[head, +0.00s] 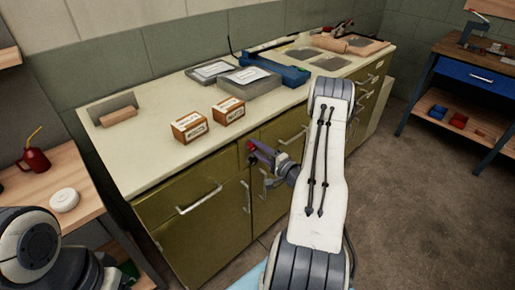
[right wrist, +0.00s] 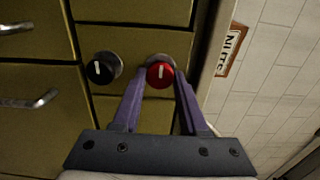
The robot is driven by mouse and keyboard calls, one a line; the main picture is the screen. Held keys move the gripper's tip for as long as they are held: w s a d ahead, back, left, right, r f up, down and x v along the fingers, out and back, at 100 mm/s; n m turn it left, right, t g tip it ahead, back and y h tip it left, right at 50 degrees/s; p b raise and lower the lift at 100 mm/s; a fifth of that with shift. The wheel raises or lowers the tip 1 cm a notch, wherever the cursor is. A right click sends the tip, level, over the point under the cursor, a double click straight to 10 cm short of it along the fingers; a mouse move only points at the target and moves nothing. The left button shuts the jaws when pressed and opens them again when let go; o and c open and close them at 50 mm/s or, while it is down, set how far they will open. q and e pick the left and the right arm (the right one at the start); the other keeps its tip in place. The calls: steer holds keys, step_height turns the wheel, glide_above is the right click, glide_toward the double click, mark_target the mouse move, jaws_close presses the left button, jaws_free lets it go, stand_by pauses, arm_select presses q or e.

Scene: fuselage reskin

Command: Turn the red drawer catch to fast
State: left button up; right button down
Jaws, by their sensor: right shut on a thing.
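The red drawer catch (right wrist: 160,74) is a round knob with a white line, on the olive cabinet front. In the right wrist view its line runs nearly upright in the picture. My right gripper (right wrist: 158,84) has its purple fingers on either side of the knob and is shut on it. In the head view the right gripper (head: 262,154) is at the cabinet front just below the counter edge, and it mostly covers the catch. My left arm shows at the lower left, but its gripper fingers cannot be seen.
Two labelled wooden boxes (head: 190,126) stand on the counter (head: 150,155) above. Drawer handles (head: 200,198) stick out from the cabinet. The floor at the right is clear.

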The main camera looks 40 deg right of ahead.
steer(key=shift+a+f, duration=0.1)
steer(key=shift+c, duration=2.4)
jaws_free()
steer(key=s+b, duration=0.1)
steer(key=s, duration=0.9)
steer(key=shift+s+d, duration=0.25)
steer(key=shift+d, duration=0.2)
